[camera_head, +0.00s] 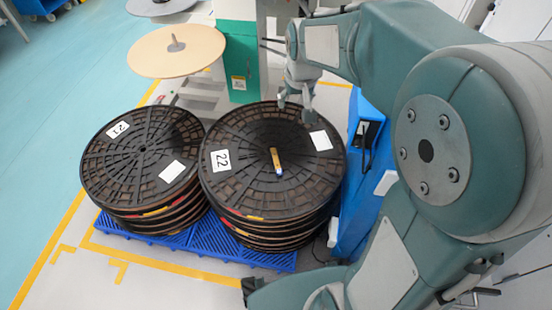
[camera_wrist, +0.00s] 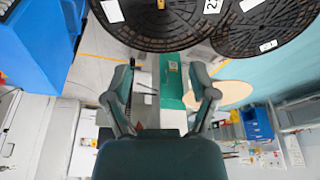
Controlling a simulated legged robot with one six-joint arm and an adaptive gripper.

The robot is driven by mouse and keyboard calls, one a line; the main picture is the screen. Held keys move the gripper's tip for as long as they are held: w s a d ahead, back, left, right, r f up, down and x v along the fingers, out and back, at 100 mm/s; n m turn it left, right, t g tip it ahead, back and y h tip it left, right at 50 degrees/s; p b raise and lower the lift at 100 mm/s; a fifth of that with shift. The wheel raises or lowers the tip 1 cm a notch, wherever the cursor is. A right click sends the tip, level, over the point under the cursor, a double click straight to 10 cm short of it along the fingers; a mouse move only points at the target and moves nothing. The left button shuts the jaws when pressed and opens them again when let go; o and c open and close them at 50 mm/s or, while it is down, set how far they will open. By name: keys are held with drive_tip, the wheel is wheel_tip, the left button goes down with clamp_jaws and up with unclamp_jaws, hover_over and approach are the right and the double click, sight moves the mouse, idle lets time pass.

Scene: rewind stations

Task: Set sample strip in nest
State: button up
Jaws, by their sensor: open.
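A small yellow-and-pale strip (camera_head: 276,161) lies near the centre of the top reel of the stack marked 22 (camera_head: 240,195); I take it for the sample strip. A small yellow piece (camera_wrist: 161,4), likely the same strip, shows at the top edge of the wrist view. My gripper (camera_head: 296,105) is over the far side of that stack, apart from the strip. In the wrist view my gripper (camera_wrist: 161,68) has its two fingers spread wide with nothing between them. I cannot clearly identify the nest in either view.
A second reel stack marked 21 (camera_head: 120,160) stands at left, sharing a blue pallet (camera_head: 196,238). A blue cabinet (camera_head: 352,215) with a dark device (camera_head: 370,132) stands close at right. A green post (camera_head: 237,60) and tan disc (camera_head: 160,52) stand behind. Floor at left is clear.

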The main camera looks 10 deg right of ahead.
drive_tip(key=w+f+g, duration=0.1)
drive_tip(key=w+f, duration=0.7)
drive_tip(key=g, duration=0.2)
hover_over(280, 172)
wheel_tip(280, 172, down, 21)
wheel_tip(280, 172, down, 22)
drive_tip(key=shift+a+f, duration=0.1)
drive_tip(key=shift+f, duration=0.15)
clamp_jaws()
